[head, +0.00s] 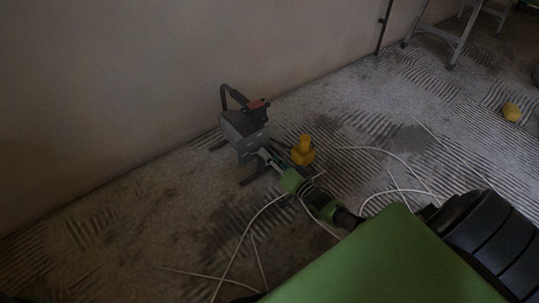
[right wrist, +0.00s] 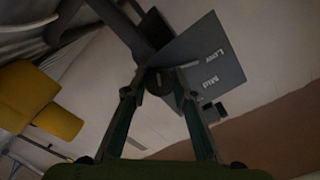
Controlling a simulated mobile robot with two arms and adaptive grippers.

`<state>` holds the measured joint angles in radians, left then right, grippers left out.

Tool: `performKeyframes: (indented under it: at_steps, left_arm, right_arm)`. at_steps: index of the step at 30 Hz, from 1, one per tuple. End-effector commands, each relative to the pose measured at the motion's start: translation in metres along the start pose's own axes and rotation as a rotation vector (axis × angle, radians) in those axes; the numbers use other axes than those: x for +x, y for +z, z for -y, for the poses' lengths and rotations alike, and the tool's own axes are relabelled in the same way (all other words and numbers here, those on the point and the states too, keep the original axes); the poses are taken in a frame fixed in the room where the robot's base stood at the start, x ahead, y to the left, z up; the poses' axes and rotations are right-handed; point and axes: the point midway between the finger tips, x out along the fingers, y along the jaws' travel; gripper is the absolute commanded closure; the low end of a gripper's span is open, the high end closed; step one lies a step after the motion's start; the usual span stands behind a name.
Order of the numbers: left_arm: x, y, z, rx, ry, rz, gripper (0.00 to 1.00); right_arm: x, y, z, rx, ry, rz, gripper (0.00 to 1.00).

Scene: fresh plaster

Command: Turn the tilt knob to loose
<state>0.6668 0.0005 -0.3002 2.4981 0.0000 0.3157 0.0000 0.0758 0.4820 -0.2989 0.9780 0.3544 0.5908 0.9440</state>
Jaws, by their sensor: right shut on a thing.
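A grey device with a dark curved handle (head: 234,97) and a reddish patch on top stands on the floor by the wall. My right gripper (head: 264,153) reaches its near side. In the right wrist view, the dark round tilt knob (right wrist: 158,83) sits between the two fingertips of my right gripper (right wrist: 155,90), which is shut on it. Beside the knob is a grey label plate (right wrist: 205,50) with white lettering, partly legible as "LOW" and "MID". The knob's pointer is too dark to make out. My left gripper is not in view.
A yellow object (head: 303,152) stands on the floor just right of the device, close to my right arm. White cables (head: 385,152) lie loosely across the ridged floor. A ladder (head: 455,42) and a small yellow thing (head: 511,112) are farther off at the upper right.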

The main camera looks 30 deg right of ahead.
Motion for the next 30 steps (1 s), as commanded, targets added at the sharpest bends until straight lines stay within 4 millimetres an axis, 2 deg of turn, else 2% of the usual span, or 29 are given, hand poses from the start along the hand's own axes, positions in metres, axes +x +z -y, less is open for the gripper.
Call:
performKeyframes:
  at_steps: [18, 19, 21, 30]
  left_arm:
    - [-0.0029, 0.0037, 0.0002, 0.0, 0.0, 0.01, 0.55]
    - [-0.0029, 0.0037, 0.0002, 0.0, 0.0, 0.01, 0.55]
    - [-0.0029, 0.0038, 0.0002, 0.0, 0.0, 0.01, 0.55]
    - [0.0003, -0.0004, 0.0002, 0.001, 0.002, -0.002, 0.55]
  right_arm:
    - [-0.0004, 0.0015, -0.0002, -0.047, 0.001, 0.003, 0.96]
    - [-0.0004, 0.0014, -0.0003, -0.046, 0.001, 0.003, 0.73]
    - [-0.0004, 0.0013, -0.0002, -0.046, 0.001, 0.003, 0.57]
    - [-0.0003, 0.0005, -0.0001, -0.045, 0.0, 0.001, 0.57]
